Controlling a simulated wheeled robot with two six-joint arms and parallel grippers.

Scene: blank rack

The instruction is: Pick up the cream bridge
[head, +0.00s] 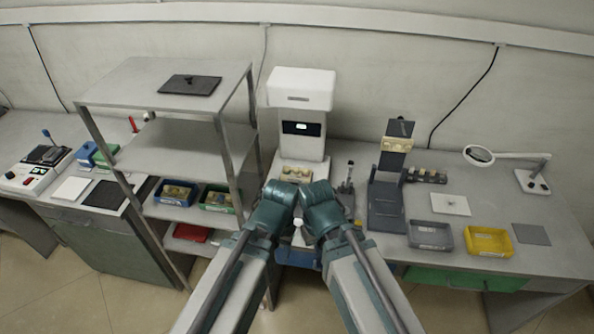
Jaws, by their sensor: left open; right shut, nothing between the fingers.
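A row of small cream pieces (297,174) lies on the front shelf of the white machine (301,95), just beyond my arms. A cream piece (396,145) also shows on the upright dark stand (387,192) to the right. I cannot tell from this view which of them is the cream bridge. My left gripper (280,192) is open and my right gripper (318,193) is shut and empty. Both are close together in front of the machine, and their fingers are mostly hidden by my wrists.
A metal shelf rack (165,82) stands left of the machine, with a blue bin (176,205) and a green bin (217,209) low in it. A grey tray (430,246), a yellow tray (488,253) and a magnifier lamp (478,155) are on the right bench.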

